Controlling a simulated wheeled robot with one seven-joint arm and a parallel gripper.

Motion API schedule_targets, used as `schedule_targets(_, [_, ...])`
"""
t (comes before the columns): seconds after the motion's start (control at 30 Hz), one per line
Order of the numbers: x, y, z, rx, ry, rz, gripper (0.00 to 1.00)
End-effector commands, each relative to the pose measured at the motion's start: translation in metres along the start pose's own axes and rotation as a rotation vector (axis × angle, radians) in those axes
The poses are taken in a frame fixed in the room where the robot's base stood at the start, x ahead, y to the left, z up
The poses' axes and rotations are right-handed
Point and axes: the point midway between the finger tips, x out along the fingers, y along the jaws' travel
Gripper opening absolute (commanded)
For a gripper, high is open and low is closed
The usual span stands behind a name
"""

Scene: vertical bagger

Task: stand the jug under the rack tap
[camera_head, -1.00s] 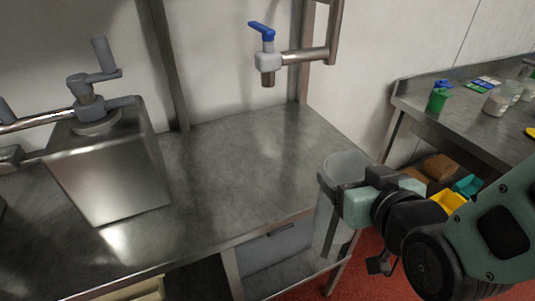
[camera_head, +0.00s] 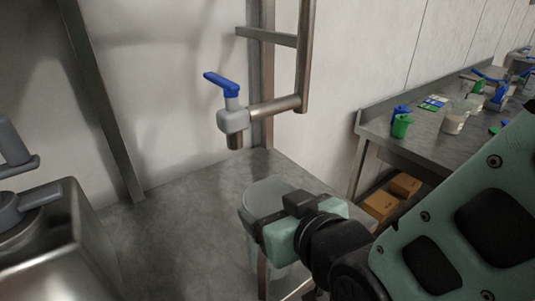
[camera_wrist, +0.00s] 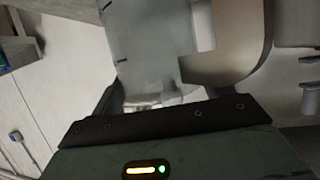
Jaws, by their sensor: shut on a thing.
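The jug (camera_head: 266,192) is a clear, greyish, translucent vessel, seen near the right end of the steel bench. My gripper (camera_head: 270,224) is shut on it. In the wrist view its pale wall (camera_wrist: 150,45) with dark marks fills the upper middle, above the jaws. The rack tap (camera_head: 234,118) has a pale body, a blue lever and a short downward spout on a horizontal pipe. In the head view the jug is lower and to the right of the spout, apart from it. The jug's base is partly hidden and hard to make out.
The steel bench top (camera_head: 165,235) is clear below the tap. A metal hopper with a crank (camera_head: 40,240) stands at left. Rack posts (camera_head: 305,60) rise at the back. A side table (camera_head: 380,130) with small containers is at right, cardboard boxes (camera_head: 405,185) beneath.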

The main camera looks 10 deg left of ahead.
Motion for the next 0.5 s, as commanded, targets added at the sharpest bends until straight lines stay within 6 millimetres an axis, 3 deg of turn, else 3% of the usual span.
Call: schedule_targets(0.5, [0.118,0.001,-0.053,-0.002,0.001,0.002,0.40])
